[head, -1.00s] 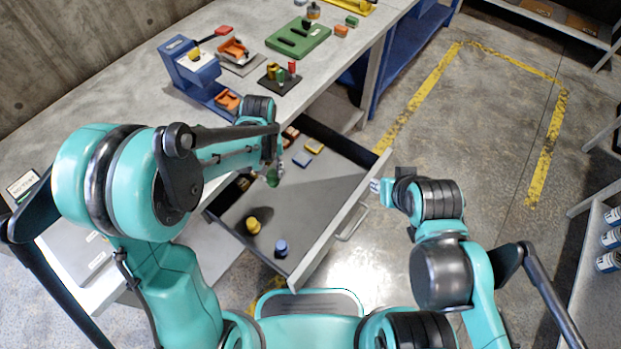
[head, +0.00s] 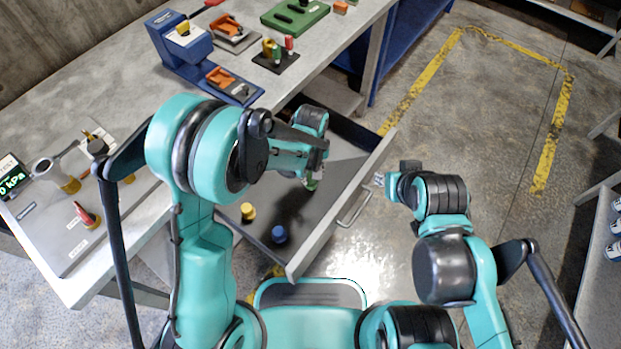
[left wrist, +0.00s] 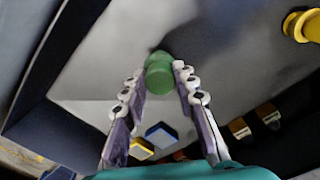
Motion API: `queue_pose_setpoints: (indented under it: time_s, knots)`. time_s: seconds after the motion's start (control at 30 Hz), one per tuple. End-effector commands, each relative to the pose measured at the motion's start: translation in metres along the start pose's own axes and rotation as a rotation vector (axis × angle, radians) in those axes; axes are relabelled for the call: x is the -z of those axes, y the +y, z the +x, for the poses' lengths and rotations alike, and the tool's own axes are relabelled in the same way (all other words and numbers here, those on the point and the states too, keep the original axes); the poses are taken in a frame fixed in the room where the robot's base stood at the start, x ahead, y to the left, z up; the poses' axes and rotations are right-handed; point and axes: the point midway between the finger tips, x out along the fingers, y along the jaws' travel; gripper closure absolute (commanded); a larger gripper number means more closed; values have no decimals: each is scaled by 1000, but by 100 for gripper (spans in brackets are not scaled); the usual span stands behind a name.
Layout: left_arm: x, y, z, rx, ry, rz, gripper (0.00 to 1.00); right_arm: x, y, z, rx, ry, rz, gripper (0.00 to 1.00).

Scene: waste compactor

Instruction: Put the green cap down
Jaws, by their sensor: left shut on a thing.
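The green cap (left wrist: 160,75) is between the fingertips of my left gripper (left wrist: 161,84), which is shut on it. In the head view the green cap (head: 311,184) shows small under my left gripper (head: 313,176), over the open drawer (head: 332,222). A soft shadow lies by the cap in the wrist view; I cannot tell whether it touches the drawer floor. My right gripper (head: 378,181) is outside the drawer, just right of its front panel. Its fingers are too small to read.
A yellow cap (head: 248,211) and a blue cap (head: 279,234) stand in the drawer's near part. Drawer floor around the green cap is bare.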

Motion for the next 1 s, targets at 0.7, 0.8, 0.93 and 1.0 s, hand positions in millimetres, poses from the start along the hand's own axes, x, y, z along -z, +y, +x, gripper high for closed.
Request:
queue_pose_setpoints:
  time_s: [0.7, 0.8, 0.93, 1.0]
  knots:
    - [0, 0, 19, 0, 0, 0, 51, -6, 0, 9, 0, 0, 0, 70]
    - [0, 0, 19, 0, 0, 0, 51, -6, 0, 9, 0, 0, 0, 70]
    - [0, 0, 15, 0, 0, 1, 51, -4, 0, 5, 0, 0, 0, 70]
    - [0, 0, 6, 0, 0, 1, 51, -2, 0, 2, 0, 0, 0, 70]
